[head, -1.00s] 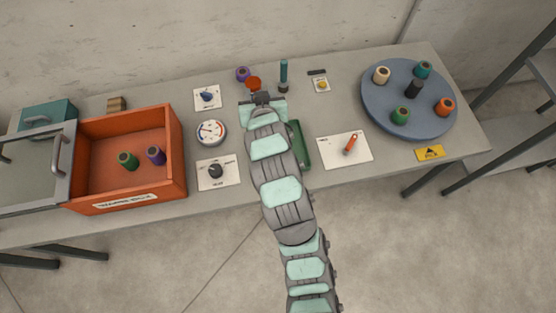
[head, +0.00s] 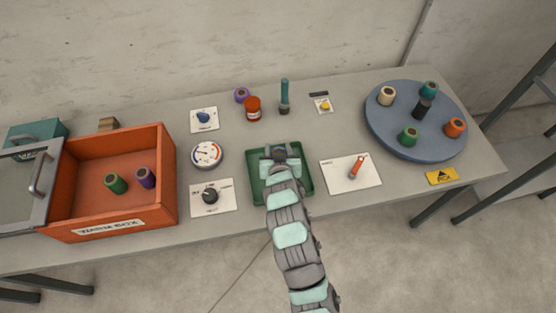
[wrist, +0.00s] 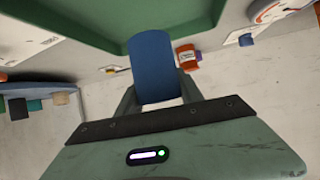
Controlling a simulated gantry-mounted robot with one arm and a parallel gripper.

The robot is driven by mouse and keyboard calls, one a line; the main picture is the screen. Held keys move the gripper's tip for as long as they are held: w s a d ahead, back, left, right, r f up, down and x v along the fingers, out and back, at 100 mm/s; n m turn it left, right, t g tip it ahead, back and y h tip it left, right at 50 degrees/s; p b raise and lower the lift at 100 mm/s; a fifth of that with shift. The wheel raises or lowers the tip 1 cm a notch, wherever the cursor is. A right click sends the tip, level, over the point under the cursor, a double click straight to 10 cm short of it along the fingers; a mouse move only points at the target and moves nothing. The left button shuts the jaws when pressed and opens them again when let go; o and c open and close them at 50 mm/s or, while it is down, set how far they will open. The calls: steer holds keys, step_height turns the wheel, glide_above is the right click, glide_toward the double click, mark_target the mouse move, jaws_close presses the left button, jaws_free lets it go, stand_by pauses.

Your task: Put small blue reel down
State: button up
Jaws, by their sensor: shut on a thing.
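The small blue reel (wrist: 153,62) is between the two fingers of my gripper (wrist: 158,98) in the wrist view, with its free end overlapping the green tray (wrist: 70,22). In the head view my gripper (head: 278,153) is over the tray (head: 256,184), towards its back side. It is shut on the blue reel, which my gripper and arm hide there. I cannot tell whether the reel touches the tray floor.
An orange bin (head: 120,152) with a green and a purple reel stands left. A blue-grey turntable (head: 385,132) with several reels is at right. A gauge (head: 207,154), a dial (head: 210,196) and an orange-handled lever (head: 356,168) flank the tray. A red jar (head: 253,110) stands behind.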

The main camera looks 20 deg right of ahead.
steer(key=shift+f+b, duration=0.35)
steer(key=shift+f, duration=2.55)
steer(key=shift+f, duration=0.1)
steer(key=o, duration=1.4)
